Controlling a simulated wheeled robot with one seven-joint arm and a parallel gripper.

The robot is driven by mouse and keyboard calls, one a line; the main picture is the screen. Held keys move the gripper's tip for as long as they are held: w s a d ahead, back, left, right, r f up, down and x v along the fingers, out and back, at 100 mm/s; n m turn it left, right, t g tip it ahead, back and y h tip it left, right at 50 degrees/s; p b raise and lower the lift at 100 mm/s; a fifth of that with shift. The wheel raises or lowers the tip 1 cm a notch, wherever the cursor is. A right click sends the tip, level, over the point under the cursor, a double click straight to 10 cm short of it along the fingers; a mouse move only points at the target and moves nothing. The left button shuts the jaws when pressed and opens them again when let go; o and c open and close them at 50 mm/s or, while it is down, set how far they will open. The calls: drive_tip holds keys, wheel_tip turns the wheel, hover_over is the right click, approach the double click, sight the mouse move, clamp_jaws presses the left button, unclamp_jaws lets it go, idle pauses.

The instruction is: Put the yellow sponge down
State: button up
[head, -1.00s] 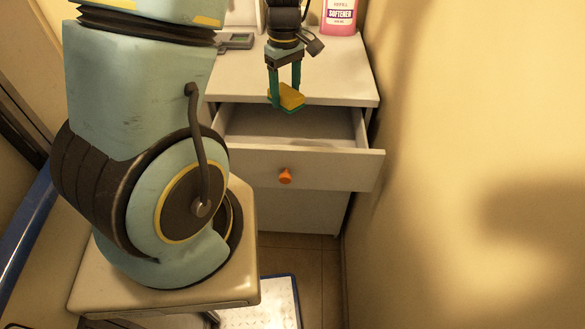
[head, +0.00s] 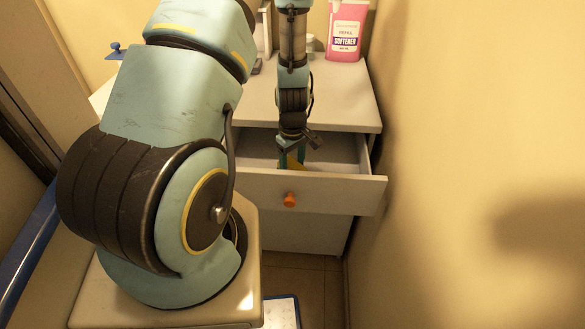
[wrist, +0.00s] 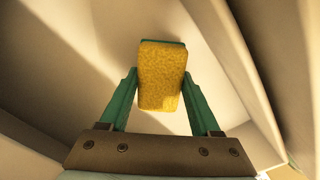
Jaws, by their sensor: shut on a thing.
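The yellow sponge (wrist: 161,78) with a green backing is between the two green fingers of my gripper (wrist: 159,85) in the wrist view. My gripper is shut on it. In the head view my gripper (head: 291,160) is down at the open drawer (head: 338,155) of the white cabinet, behind the drawer front. Only a sliver of yellow shows there; the rest is hidden by my wrist and the drawer front. I cannot tell whether the sponge touches the drawer floor.
The drawer front (head: 335,193) with an orange knob (head: 290,199) stands out toward me. A pink softener bottle (head: 346,30) is on the cabinet top (head: 345,105) at the back right. A yellow wall (head: 460,130) is close on the right.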

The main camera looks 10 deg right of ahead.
drive_tip(key=shift+f, duration=0.95)
drive_tip(key=shift+f, duration=0.1)
drive_tip(key=shift+f, duration=0.1)
drive_tip(key=o, duration=1.2)
